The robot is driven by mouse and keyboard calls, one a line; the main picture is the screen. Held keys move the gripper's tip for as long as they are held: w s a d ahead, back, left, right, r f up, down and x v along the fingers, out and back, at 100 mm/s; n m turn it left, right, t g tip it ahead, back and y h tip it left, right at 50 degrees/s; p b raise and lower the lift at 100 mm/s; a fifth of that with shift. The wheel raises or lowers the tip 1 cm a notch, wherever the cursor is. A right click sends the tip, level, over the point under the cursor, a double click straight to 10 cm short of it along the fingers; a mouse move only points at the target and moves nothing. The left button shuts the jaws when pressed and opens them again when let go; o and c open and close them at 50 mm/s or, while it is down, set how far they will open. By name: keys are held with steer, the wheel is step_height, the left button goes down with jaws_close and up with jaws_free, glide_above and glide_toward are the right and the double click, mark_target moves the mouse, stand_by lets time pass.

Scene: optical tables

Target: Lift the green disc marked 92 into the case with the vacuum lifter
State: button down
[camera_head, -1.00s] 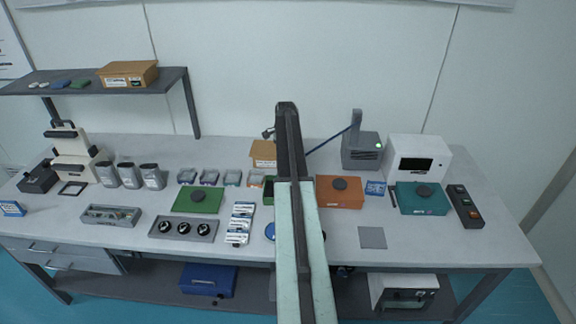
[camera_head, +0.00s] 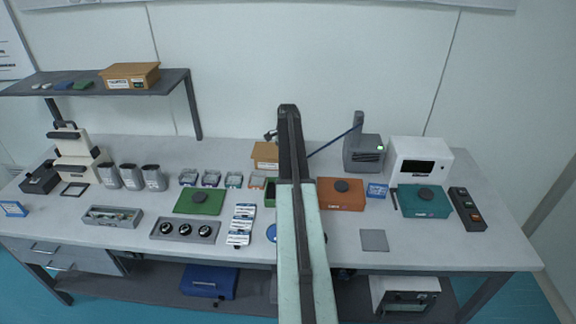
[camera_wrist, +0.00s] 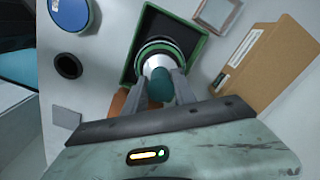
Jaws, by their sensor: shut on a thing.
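My gripper (camera_wrist: 163,82) is shut on the vacuum lifter (camera_wrist: 156,64), seen from above in the wrist view with a teal grip and a pale collar. A round dark disc shape with a green edge shows under the lifter; no number is readable. The lifter and disc are over the open green case (camera_wrist: 197,55), which has a dark inside. I cannot tell whether the disc touches the case floor. In the head view the case (camera_head: 269,203) is mostly hidden behind my arm, and my gripper is hidden too.
A blue disc (camera_wrist: 70,10), a black ring (camera_wrist: 68,66) and a grey pad (camera_wrist: 65,117) lie left of the case in the wrist view. A cardboard box (camera_wrist: 268,65) stands close on the right. An orange case (camera_head: 341,194) and a teal case (camera_head: 424,202) stand right of my arm.

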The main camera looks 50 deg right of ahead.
steer(key=shift+f+b, duration=2.7)
steer(key=shift+f, duration=0.1)
steer(key=shift+f+b, duration=0.4)
steer(key=c, duration=0.9)
jaws_free()
steer(key=shift+r, duration=0.1)
step_height(320, 180, up, 8)
steer(key=p, duration=0.8)
steer(key=shift+f, duration=0.25)
